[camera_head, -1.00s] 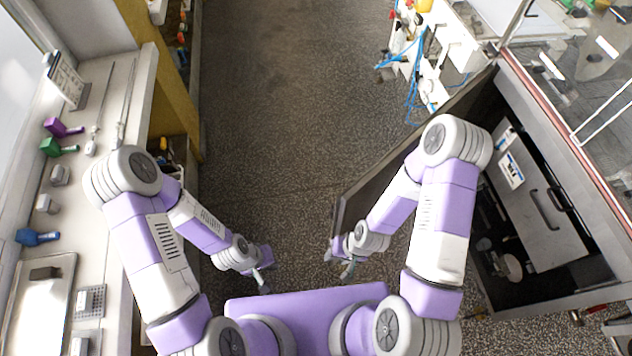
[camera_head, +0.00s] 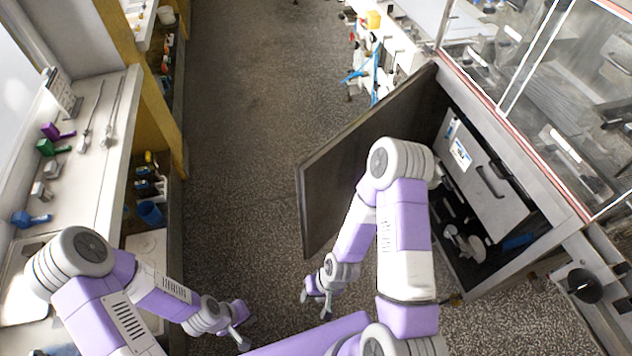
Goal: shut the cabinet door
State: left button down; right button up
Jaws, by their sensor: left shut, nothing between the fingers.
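The dark cabinet door (camera_head: 340,165) stands wide open, its hinged side at the upper right and its free edge toward the middle of the aisle. The cabinet (camera_head: 525,262) is at the right, its inside exposed. My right gripper (camera_head: 318,306) is low in front of the door, just below its free lower corner; I cannot tell whether they touch. Its fingers look spread apart. My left gripper (camera_head: 243,340) is at the lower left over the floor, shut and empty, away from the door.
A grey panel with a handle (camera_head: 490,182) and pale round items (camera_head: 465,240) are inside the cabinet. A counter (camera_head: 75,185) with small tools runs along the left. A white cart (camera_head: 395,45) stands beyond the door. The speckled floor (camera_head: 240,150) between is clear.

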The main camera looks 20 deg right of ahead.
aim_at(327, 180)
jog(key=z, duration=0.85)
jog(key=i, duration=0.25)
jog(key=u, duration=0.1)
